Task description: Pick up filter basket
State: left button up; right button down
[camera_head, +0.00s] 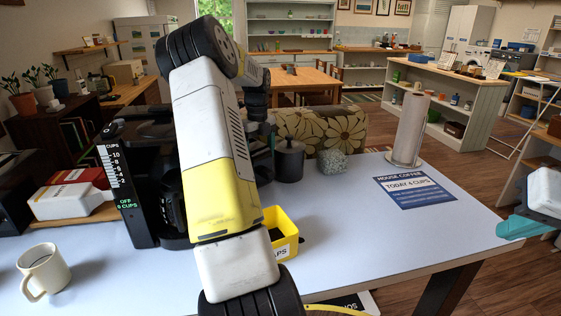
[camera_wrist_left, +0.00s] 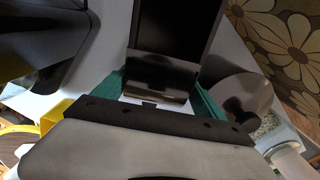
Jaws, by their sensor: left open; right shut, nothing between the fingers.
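My left gripper (camera_wrist_left: 160,84) is open in the left wrist view, with one teal finger on each side of a dark, glossy block (camera_wrist_left: 160,70). This block may be the filter basket, but I cannot tell for sure. Contact with the fingers is not clear. In the head view my left arm hides this gripper and much of the black coffee maker (camera_head: 142,205), which stands on the table at the left. My right gripper (camera_head: 522,229) is at the right edge of the head view, shut and empty, beside the table.
A yellow bin (camera_head: 283,247) stands close to my left arm. A dark canister (camera_head: 290,163) and a speckled block (camera_head: 332,165) stand behind it. A mug (camera_head: 45,268), a paper roll (camera_head: 410,130) and a blue-white sign (camera_head: 415,190) are on the table (camera_head: 370,235). Its front right is clear.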

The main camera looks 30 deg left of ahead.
pick_arm(q)
jog(key=f, duration=0.4)
jog(key=shift+s+a+f, duration=0.1)
jog(key=shift+a+f, duration=0.15)
jog(key=shift+f, duration=0.15)
jog(key=c, duration=1.2)
jog(key=shift+r, duration=0.1)
jog(key=shift+r, duration=0.45)
jog(key=r, duration=0.2)
jog(key=shift+s+d+r, duration=0.2)
jog(key=shift+s+r, duration=0.1)
jog(key=s+d, duration=0.2)
jog(key=s, duration=0.2)
jog(key=s+d+r, duration=0.1)
jog(key=s+d, duration=0.2)
jog(key=s, duration=0.1)
jog(key=s+d, duration=0.3)
jog(key=s, duration=0.2)
jog(key=shift+d+r, duration=0.15)
jog(key=shift+w, duration=0.1)
